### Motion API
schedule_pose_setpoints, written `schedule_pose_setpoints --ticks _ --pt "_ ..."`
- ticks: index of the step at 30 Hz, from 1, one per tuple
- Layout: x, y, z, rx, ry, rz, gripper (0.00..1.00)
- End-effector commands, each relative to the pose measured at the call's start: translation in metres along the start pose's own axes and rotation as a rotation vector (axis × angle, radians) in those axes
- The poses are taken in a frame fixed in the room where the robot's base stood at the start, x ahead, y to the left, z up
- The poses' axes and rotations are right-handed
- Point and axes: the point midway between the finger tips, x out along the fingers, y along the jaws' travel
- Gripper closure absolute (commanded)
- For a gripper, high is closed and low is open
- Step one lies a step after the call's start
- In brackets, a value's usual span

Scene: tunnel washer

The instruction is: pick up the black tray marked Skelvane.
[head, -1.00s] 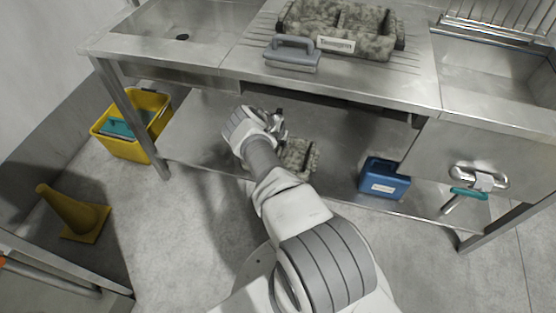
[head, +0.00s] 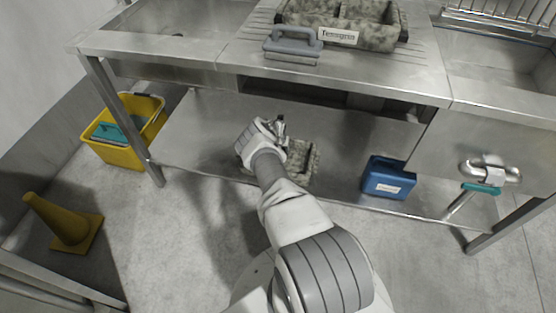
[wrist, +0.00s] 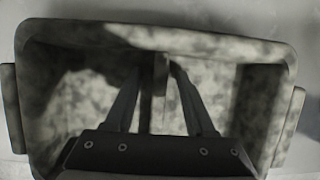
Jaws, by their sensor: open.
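I see no plain black tray and no readable Skelvane label. A mottled grey-and-cream tray (head: 304,172) sits on the lower shelf, partly hidden by my arm. In the wrist view a mottled tray (wrist: 70,36) with dark side handles and a middle divider (wrist: 160,82) fills the picture. My gripper (wrist: 159,68) is open above that tray, one finger on each side of the divider; I cannot tell whether they touch it. In the head view my gripper (head: 279,128) is at the lower-shelf tray, under the counter.
A similar mottled tray (head: 370,36) with a white label starting with T stands on the counter (head: 230,50) above, beside a grey-handled block (head: 292,46). A blue container (head: 385,178) is right on the shelf. A yellow bucket (head: 118,155) and cone (head: 65,225) stand left.

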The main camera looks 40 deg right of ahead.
Motion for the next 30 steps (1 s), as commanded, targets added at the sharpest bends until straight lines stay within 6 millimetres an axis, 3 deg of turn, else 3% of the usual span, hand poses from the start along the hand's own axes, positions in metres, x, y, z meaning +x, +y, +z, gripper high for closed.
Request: schedule_pose_setpoints --ticks 2,11,30 --pt "-0.0004 0.0001 0.0001 0.0 0.0 0.0 0.45" --pt "-0.0005 0.0003 0.0 0.0 0.0 0.0 0.99" --pt "-0.0071 0.001 0.0035 0.001 -0.001 0.001 1.0"
